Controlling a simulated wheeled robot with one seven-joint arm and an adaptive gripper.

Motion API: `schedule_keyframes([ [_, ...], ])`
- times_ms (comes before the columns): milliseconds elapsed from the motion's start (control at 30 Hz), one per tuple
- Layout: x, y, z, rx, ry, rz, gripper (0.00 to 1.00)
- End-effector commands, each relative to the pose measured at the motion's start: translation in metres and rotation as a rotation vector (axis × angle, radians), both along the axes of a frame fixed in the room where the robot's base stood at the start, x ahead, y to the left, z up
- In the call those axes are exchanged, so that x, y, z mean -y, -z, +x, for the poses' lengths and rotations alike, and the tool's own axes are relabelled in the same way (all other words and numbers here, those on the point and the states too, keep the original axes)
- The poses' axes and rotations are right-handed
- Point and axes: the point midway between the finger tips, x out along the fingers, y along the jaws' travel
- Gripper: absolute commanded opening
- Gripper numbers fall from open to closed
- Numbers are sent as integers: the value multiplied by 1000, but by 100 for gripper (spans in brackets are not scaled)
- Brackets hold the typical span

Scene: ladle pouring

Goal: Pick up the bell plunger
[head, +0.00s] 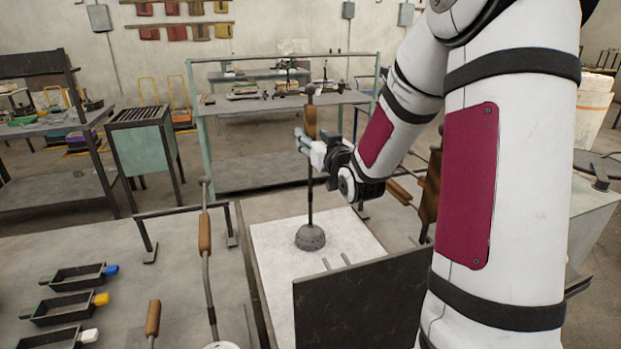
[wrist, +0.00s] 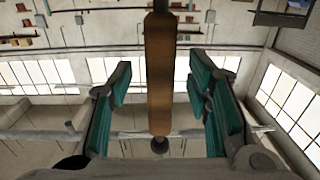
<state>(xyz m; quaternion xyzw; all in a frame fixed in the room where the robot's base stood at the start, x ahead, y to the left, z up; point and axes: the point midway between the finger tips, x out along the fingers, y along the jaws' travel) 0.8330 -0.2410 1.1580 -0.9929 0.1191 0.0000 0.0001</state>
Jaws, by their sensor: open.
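The bell plunger (head: 310,238) stands upright, with a dark perforated bell at its foot, a thin dark rod and a brown wooden handle near the top. Its bell rests on a pale square slab (head: 349,230). My gripper (head: 307,143) is at the height of the handle, reaching in from the right. In the wrist view the wooden handle (wrist: 159,75) stands between the open teal finger pads of my gripper (wrist: 160,98), with a visible gap on both sides. The bell is out of the wrist view.
A dark upright plate (head: 362,300) stands in front of the slab. A wooden-handled ladle (head: 205,240) leans on a rack at the left. Several small black trays (head: 72,305) with coloured grips lie at the far left. A workbench (head: 285,105) stands behind.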

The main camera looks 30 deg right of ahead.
Motion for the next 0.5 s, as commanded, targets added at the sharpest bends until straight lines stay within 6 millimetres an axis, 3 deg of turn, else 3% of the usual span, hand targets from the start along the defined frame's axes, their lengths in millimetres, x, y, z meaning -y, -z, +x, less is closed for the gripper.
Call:
schedule_keyframes([
  [200,5,0,20,1,-1,0,45],
  [433,5,0,21,0,-1,-1,45],
  [500,5,0,21,0,-1,-1,29],
])
